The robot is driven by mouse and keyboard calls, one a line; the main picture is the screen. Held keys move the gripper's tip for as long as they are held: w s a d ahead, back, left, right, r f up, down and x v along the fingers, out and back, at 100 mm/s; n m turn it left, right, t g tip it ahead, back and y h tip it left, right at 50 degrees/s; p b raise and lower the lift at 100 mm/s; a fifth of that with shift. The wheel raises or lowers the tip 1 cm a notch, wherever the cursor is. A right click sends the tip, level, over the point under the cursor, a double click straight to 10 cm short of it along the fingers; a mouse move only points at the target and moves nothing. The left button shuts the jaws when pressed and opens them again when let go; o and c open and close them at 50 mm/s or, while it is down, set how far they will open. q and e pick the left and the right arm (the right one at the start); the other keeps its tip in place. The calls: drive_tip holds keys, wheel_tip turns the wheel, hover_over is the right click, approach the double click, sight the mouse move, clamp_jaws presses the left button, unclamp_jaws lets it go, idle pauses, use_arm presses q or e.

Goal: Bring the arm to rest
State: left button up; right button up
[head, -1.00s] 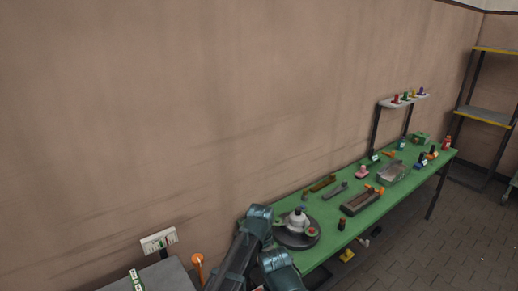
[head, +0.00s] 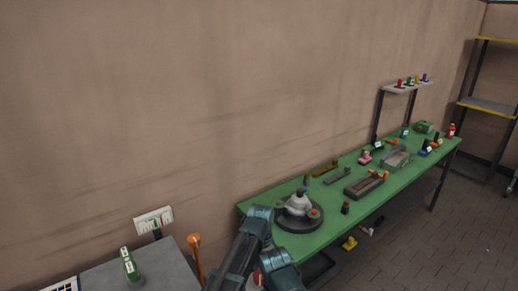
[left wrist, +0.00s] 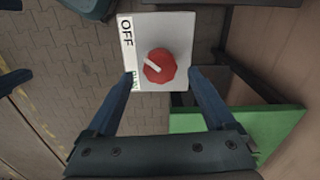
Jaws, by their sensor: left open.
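My left arm comes in at the bottom middle of the head view, beside the near end of the green table (head: 325,225). In the left wrist view my left gripper (left wrist: 161,73) is open, its two fingers spread and pointing at a white switch box (left wrist: 178,27). The box has a red knob (left wrist: 159,66) with a pale pointer and an "OFF" label; a green label is partly hidden by a finger. The knob shows between the fingertips, and I cannot tell whether they touch the box. My right gripper is not in view.
The green table carries a dark round base with a white part (head: 298,208), a dark tray (head: 366,186) and several small parts. A grey cabinet top (head: 165,265) with an orange-topped lever (head: 195,242) beside it is at lower left. Yellow-edged shelves (head: 487,105) stand far right.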

use_arm(q)
wheel_tip(320, 180, down, 3)
drive_tip(key=shift+b, duration=1.05)
drive_tip(key=shift+r+n+p, duration=0.3)
drive_tip(key=shift+n, duration=0.1)
drive_tip(key=n, duration=0.8)
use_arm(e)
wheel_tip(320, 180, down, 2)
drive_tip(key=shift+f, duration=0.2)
use_arm(q)
drive_tip(key=shift+w, duration=0.1)
